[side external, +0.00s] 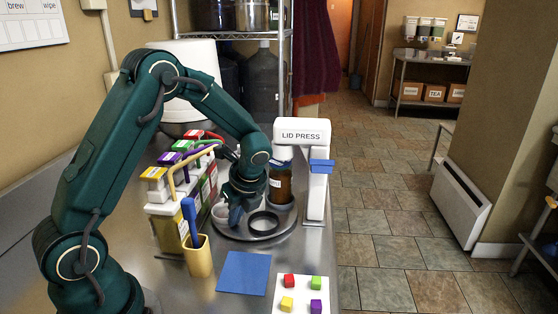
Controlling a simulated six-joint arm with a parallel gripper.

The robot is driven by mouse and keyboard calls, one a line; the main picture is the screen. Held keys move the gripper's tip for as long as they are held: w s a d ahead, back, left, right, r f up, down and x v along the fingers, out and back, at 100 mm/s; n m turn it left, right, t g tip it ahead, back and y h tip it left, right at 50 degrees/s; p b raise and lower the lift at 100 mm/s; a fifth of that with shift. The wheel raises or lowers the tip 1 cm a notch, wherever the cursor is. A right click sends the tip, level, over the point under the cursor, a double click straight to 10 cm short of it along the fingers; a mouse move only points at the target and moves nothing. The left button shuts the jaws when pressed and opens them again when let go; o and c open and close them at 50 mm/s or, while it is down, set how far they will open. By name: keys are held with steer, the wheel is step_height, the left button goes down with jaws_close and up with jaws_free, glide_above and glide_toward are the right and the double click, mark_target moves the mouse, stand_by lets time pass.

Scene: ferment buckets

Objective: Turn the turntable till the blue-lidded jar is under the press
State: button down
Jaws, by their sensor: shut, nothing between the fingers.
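The round grey turntable (258,238) stands on the steel bench. The white lid press (302,132), labelled LID PRESS, stands at its right edge with a blue lever (321,166). An amber jar (281,186) with a pale label stands on the turntable beneath the press head. My gripper (237,220) is shut and empty, pointing down low over the turntable, left of the jar. I cannot tell whether it touches anything.
A dark ring (264,222) lies at the turntable's front and a pale cup (222,212) at its left. A rack of colour-topped boxes (170,216) and a yellow holder (198,257) stand left. A blue mat (244,272) and a white board with coloured cubes (299,300) lie in front.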

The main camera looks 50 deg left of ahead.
steer(key=shift+s+a+m+t, duration=0.35)
steer(key=shift+a+m, duration=0.3)
steer(key=shift+m, duration=0.35)
steer(key=shift+a, duration=0.55)
steer(key=shift+r, duration=0.1)
steer(key=s+v, duration=0.1)
steer(key=v, duration=0.8)
steer(key=shift+s+r, duration=0.15)
steer(key=shift+r, duration=0.25)
